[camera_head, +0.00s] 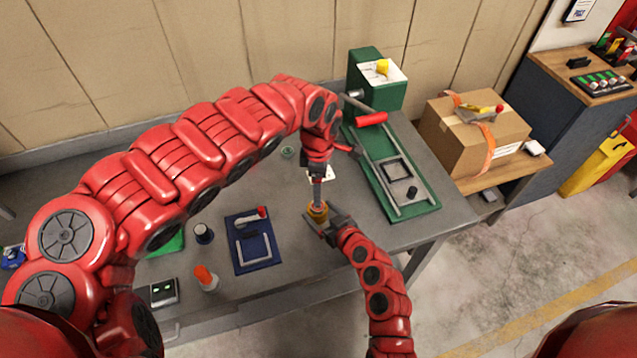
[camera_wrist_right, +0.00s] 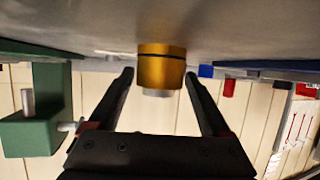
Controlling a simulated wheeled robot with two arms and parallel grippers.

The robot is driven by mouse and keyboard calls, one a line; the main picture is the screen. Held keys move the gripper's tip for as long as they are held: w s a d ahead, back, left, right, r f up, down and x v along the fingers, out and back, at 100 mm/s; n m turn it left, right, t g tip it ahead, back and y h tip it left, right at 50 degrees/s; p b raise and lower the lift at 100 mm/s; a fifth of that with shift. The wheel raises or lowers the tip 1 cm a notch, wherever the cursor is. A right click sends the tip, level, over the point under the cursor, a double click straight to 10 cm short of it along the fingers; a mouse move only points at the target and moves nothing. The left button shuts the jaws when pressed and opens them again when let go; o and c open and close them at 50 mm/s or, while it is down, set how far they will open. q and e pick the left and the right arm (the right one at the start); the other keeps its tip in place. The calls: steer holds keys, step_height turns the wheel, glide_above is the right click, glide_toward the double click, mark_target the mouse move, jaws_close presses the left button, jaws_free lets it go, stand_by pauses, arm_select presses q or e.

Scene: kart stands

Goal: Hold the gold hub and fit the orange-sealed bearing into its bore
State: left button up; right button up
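The gold hub (camera_head: 318,212) stands on the grey table near its front edge. In the right wrist view the hub (camera_wrist_right: 162,68) shows a dark band and a pale grey end piece. My right gripper (camera_head: 326,224) comes from the front; its fingers (camera_wrist_right: 159,76) are open, one on each side of the hub, with small gaps. My left gripper (camera_head: 318,192) points down right above the hub, its tip close to the hub's top. I cannot tell whether its fingers are open or shut. I cannot make out the orange-sealed bearing; the hub's bore is hidden.
A green press-like fixture (camera_head: 430,205) with a red handle stands right of the hub. A cardboard box (camera_head: 465,155) sits farther right.

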steer(key=shift+o, duration=1)
steer(key=v, duration=1.1)
steer(key=shift+s+d+r, duration=0.2)
steer(key=shift+s, duration=0.2)
